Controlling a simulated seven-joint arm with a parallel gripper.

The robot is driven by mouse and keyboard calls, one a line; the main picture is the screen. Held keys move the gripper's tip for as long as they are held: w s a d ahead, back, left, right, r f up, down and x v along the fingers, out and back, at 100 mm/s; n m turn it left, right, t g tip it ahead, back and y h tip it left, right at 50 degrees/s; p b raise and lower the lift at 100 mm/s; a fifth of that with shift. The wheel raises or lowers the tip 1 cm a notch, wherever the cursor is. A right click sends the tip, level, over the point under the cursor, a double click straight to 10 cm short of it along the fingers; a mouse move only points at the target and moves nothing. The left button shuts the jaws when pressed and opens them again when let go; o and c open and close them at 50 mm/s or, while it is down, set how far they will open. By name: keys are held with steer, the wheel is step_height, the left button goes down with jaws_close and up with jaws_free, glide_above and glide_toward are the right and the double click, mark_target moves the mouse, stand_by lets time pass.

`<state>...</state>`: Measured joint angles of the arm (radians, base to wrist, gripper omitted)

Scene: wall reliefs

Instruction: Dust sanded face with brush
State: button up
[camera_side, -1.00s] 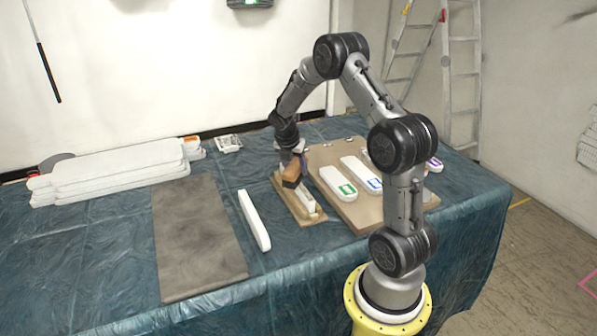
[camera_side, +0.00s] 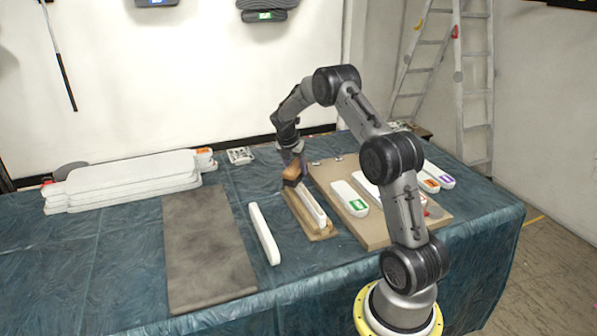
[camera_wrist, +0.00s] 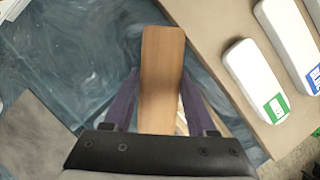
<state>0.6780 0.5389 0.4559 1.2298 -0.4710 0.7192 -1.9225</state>
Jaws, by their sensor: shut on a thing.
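My gripper (camera_wrist: 161,105) is shut on the wooden handle of the brush (camera_wrist: 162,65), with one purple finger on each side of it. In the side view the brush (camera_side: 291,173) is at the far end of a white strip-shaped piece (camera_side: 312,205), with its dark underside at or just over that end. I cannot tell whether the bristles touch it. The white piece lies on a small wooden board (camera_side: 322,234). In the wrist view the brush handle and my gripper hide most of this piece.
A tan board (camera_side: 375,241) with several white labelled pieces lies to the right. A loose white strip (camera_side: 264,233) and a grey-brown mat (camera_side: 208,250) lie to the left. White slabs (camera_side: 130,182) are stacked at the back left. Blue sheeting (camera_side: 110,270) covers the table.

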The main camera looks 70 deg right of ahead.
steer(key=shift+w+d, duration=0.3)
steer(key=shift+s+a+r, duration=0.1)
steer(key=shift+r, duration=3.95)
